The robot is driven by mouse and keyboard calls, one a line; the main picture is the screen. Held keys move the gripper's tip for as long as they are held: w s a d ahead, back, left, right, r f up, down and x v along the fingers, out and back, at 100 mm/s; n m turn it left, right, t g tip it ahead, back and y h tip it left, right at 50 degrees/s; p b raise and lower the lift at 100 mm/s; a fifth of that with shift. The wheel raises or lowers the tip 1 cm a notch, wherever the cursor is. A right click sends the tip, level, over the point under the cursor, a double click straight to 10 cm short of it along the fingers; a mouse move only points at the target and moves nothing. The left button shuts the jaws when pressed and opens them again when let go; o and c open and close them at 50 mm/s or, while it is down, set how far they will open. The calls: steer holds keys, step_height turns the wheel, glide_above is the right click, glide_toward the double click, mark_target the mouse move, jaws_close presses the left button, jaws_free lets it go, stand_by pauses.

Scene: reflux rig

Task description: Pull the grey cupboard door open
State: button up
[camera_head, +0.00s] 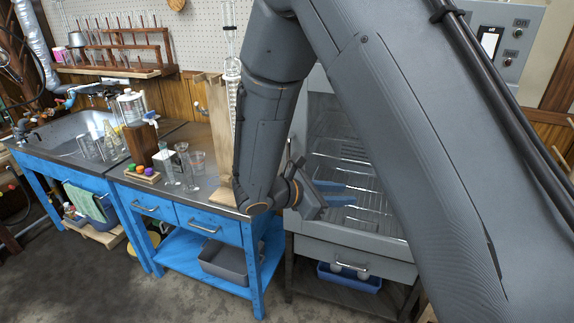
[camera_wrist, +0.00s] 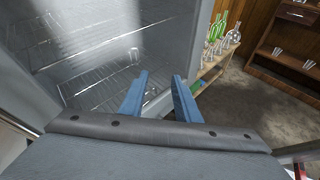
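The grey cupboard (camera_head: 300,232) stands at the centre right in the head view, partly hidden by my arm. Wire racks (camera_head: 350,165) show inside it, through glass or an open front; I cannot tell which, nor how far its door stands open. In the wrist view the cupboard (camera_wrist: 185,30) fills the left and centre, with racks (camera_wrist: 95,90) and a pale reflection or glare. My gripper (camera_head: 338,193) is at the cupboard's front. Its blue fingers are apart in the wrist view (camera_wrist: 159,76), with nothing visibly held. No door handle is clearly seen between them.
Below the cupboard is a drawer (camera_head: 340,256) with a metal handle, and a blue bin (camera_head: 348,280). A blue workbench (camera_head: 205,225) with glassware adjoins on the left. In the wrist view, a wooden shelf (camera_wrist: 212,72) with bottles stands to the right, beside open floor.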

mark_target(287, 166)
steer(key=w+a+n+t+y, duration=0.1)
steer(key=w+a+n+t, duration=0.3)
steer(key=a, duration=0.5)
steer(key=w+a+n+t+y, duration=0.25)
steer(key=a+n+t, duration=0.2)
steer(key=a, duration=0.35)
steer(key=shift+t+h, duration=0.25)
steer(key=shift+t, duration=0.1)
steer(key=x, duration=0.2)
steer(key=p+x, duration=0.1)
steer(key=x, duration=0.4)
steer(key=shift+w+r+p, duration=0.25)
steer(key=shift+w+p, duration=0.15)
jaws_close()
steer(key=shift+a, duration=0.1)
